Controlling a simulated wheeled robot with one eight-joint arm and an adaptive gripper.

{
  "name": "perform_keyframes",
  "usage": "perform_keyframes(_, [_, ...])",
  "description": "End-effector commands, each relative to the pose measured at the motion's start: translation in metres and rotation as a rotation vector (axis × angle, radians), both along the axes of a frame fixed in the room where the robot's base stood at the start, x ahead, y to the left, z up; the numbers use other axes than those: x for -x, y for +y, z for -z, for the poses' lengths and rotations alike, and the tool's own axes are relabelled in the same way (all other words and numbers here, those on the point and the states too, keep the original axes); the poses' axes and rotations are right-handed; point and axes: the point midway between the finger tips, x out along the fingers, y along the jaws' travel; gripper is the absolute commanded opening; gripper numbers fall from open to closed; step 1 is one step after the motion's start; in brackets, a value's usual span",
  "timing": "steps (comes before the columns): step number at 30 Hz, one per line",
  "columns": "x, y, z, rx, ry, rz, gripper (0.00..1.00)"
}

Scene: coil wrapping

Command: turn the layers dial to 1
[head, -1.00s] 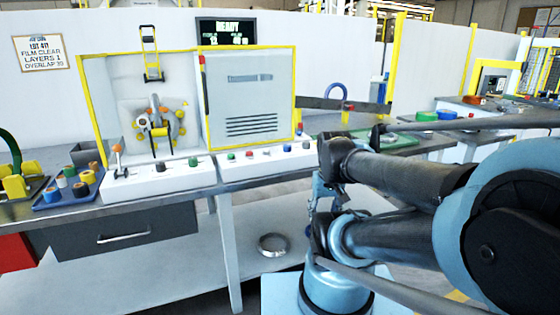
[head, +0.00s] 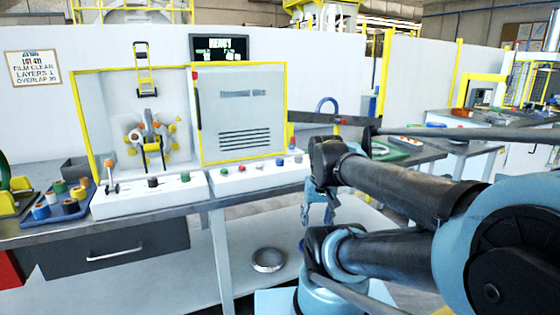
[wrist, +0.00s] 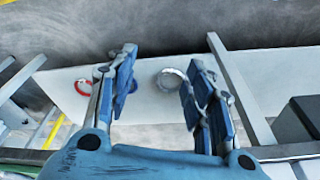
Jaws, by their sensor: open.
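The white control boxes (head: 150,199) stand on the bench front below the machine. The left one carries a lever with an orange knob (head: 109,164), a black knob (head: 153,182) and a green knob (head: 185,177). The right box (head: 262,178) has several small coloured knobs and buttons. Dial labels are too small to read, so I cannot tell which is the layers dial. My gripper (head: 318,214) hangs right of the boxes and lower, apart from them. In the wrist view my gripper (wrist: 162,78) is open and empty, its two blue fingers spread.
A wrapping machine with a yellow frame and closed grey door (head: 240,115) stands behind. A sign (head: 34,68) reads layers 1. A blue tray (head: 80,214) of coloured spools sits at the left. A metal ring (head: 268,260) lies on the lower shelf. The bench edge and leg are near my arm.

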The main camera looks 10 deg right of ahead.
Motion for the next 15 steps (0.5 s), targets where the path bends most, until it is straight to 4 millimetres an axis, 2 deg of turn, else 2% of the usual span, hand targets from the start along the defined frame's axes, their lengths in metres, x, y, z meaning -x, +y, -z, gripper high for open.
perform_keyframes(1, [-0.011,0.002,-0.015,-0.007,0.006,0.028,0.48])
perform_keyframes(6, [-0.046,0.008,-0.064,-0.034,0.033,0.179,0.48])
perform_keyframes(15, [-0.117,0.022,-0.141,-0.071,0.082,0.453,0.48])
